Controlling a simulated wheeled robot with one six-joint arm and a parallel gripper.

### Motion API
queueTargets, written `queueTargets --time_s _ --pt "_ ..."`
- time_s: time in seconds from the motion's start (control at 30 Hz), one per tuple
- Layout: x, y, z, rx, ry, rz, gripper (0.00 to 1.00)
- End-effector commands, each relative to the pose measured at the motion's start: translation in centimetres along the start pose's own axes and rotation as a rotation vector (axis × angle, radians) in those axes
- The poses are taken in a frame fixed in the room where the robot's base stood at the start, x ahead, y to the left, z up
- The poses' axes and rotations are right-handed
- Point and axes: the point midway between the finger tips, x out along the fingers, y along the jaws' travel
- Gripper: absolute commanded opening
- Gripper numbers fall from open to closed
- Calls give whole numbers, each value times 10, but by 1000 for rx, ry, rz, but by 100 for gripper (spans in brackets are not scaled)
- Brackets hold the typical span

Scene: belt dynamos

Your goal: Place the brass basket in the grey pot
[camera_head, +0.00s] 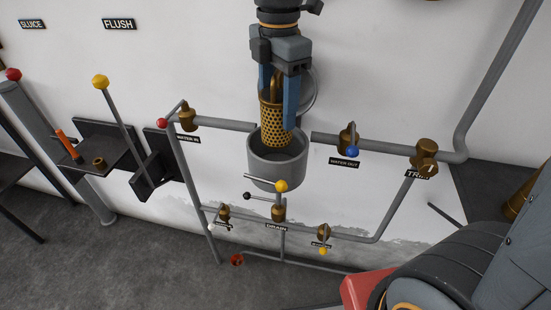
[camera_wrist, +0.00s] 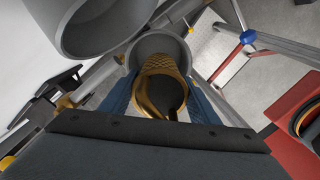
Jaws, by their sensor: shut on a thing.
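The brass basket (camera_head: 275,122) is a perforated cylinder with a looped handle on top, held upright. My gripper (camera_head: 284,100) is shut on it, with a blue finger at its side. The grey pot (camera_head: 276,172) is an open round vessel on the wall pipes. In the head view the basket's lower end shows at the pot's mouth; I cannot tell exactly how deep it sits. In the wrist view the basket (camera_wrist: 163,85) lies between the blue fingers, with the pot's rim (camera_wrist: 160,40) around and beyond its lower end.
A grey round lid (camera_head: 311,90) stands open behind the basket and looms large in the wrist view (camera_wrist: 100,25). Pipes with brass valves flank the pot, including the blue-knobbed WATER OUT valve (camera_head: 349,140). A yellow-knobbed lever (camera_head: 281,186) is in front. A shelf (camera_head: 105,145) is at left.

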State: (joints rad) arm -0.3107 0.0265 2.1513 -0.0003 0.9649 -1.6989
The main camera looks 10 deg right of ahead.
Motion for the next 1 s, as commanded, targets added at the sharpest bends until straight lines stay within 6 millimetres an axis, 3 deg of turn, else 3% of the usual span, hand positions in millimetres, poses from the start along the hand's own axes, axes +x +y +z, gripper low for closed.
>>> queueTargets --time_s 0.13,0.4,0.73,1.0 --pt "10 -1 0 2 0 -3 23" --pt "54 -1 1 3 0 -2 23" --pt "90 -1 0 1 0 -3 23" --pt "100 0 0 1 0 1 23"
